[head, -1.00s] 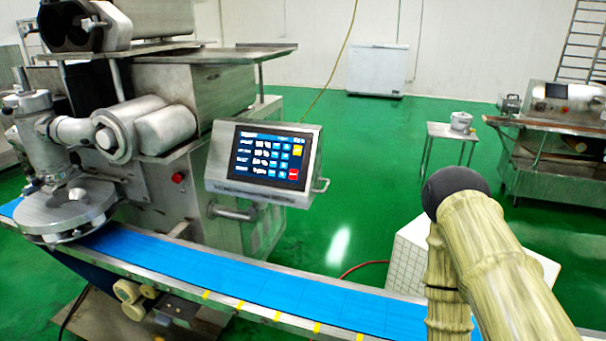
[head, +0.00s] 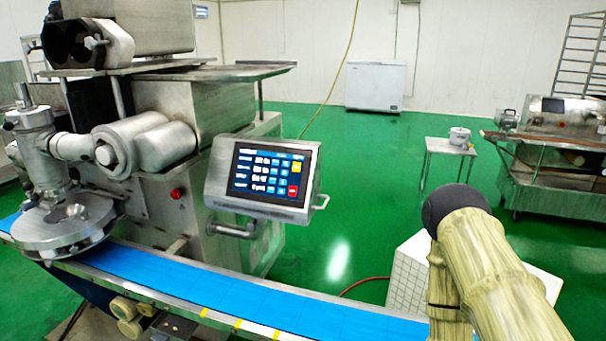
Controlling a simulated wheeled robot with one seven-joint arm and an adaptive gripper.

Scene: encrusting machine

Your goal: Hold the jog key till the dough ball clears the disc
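The control panel (head: 216,172) stands in the middle left on the encrusting machine (head: 205,105). Its lit screen (head: 262,188) has a blue background, rows of white items, blue keys, a yellow key and a red key. The labels are too small to read, so I cannot tell which is the jog key. The round metal disc (head: 62,232) is at the lower left above the blue belt (head: 215,292). I see no dough ball on the disc or on the visible belt.
A red button (head: 177,193) is on the machine's side, left of the panel. A metal handle (head: 232,230) juts out below the panel. A white box with a grid face (head: 408,282) stands beyond the belt. Green floor (head: 355,180) is clear right of the panel.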

